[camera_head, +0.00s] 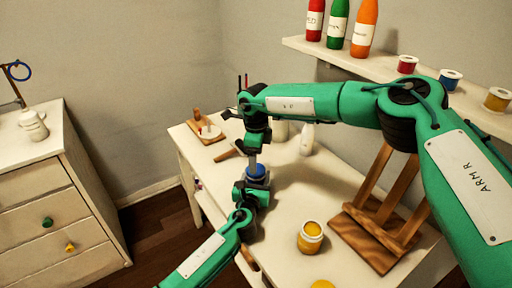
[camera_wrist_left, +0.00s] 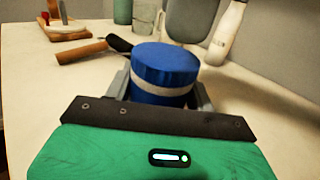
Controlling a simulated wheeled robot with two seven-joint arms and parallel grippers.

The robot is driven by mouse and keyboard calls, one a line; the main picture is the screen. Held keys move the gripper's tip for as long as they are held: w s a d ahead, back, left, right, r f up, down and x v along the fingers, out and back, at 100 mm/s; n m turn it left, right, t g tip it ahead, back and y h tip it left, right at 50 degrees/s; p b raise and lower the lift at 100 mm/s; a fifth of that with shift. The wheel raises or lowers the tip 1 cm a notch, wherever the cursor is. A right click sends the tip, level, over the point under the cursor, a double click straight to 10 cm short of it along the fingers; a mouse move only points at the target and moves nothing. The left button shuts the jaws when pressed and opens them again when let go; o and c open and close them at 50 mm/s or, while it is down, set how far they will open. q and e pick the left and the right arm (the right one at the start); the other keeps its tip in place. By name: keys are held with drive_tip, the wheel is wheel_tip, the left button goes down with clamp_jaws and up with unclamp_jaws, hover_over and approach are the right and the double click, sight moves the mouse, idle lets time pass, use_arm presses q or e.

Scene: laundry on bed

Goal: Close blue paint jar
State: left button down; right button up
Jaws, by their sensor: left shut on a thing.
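The blue paint jar (camera_head: 257,174) stands on the white table, below my right arm's end. In the left wrist view the jar (camera_wrist_left: 165,72) shows a smooth blue top, a pale band, and blue below the band. My left gripper (camera_head: 257,190) is shut around the jar, one grey finger on each side. My right gripper (camera_head: 253,162) points down directly above the jar; its fingers are too small and covered to tell open from shut. Whether the blue top is a lid fully seated on the jar cannot be told.
A yellow paint jar (camera_head: 311,237) and a wooden easel (camera_head: 378,220) stand on the table (camera_head: 285,222) to the right. A wooden board (camera_head: 207,133) with small items and a brown-handled tool (camera_head: 228,155) lie behind. White bottles (camera_head: 307,138) stand near the wall, below a shelf (camera_head: 345,62).

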drive_tip(key=shift+f, duration=1.9)
drive_tip(key=shift+c, duration=0.4)
drive_tip(key=c, duration=1)
drive_tip(key=shift+o, duration=0.2)
drive_tip(key=m, duration=0.5)
drive_tip(key=o, duration=1.2)
drive_tip(key=shift+c, duration=0.2)
drive_tip(key=shift+r, duration=0.1)
wheel_tip(320, 180, up, 12)
